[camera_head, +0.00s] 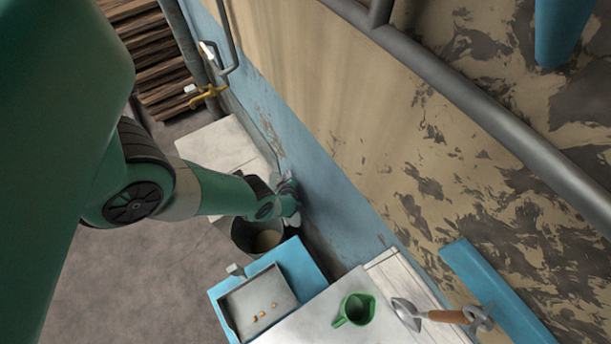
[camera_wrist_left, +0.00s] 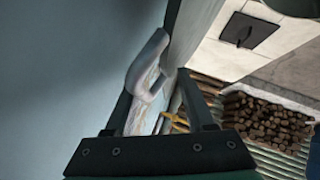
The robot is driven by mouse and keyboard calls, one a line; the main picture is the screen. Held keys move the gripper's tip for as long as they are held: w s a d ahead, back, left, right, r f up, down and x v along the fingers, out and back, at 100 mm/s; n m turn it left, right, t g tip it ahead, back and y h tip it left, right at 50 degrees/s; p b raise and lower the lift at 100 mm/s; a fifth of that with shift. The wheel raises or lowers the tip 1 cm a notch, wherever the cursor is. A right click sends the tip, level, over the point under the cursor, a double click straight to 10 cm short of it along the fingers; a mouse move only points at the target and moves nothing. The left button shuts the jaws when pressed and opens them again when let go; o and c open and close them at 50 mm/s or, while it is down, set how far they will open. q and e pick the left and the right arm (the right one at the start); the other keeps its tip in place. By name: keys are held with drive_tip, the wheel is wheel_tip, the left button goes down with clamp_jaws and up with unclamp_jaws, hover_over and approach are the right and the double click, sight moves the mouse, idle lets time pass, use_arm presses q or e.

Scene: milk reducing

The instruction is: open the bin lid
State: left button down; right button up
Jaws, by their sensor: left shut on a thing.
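The bin (camera_head: 243,236) is a dark round container in the middle of the head view. Its mouth is at least partly uncovered, and brownish contents (camera_head: 267,240) show inside. My left gripper (camera_head: 289,199) is by the wall at the bin's far edge. In the left wrist view, my left gripper (camera_wrist_left: 158,105) is shut on a pale curved handle (camera_wrist_left: 149,66), which sits between its fingers. A grey panel beside the handle, seen nearly edge-on, looks like the lid (camera_wrist_left: 186,38). My forearm and wrist hide part of the bin. My right gripper is not in view.
A blue stand with a grey tray (camera_head: 243,303) holding a few small orange bits is near the bin. A yellow tap (camera_head: 208,94) and stacked wood (camera_head: 155,60) are behind.

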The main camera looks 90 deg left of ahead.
use_arm(q)
drive_tip(key=shift+s+d+f, duration=0.1)
drive_tip(key=shift+d+f, duration=0.1)
drive_tip(key=shift+d, duration=0.05)
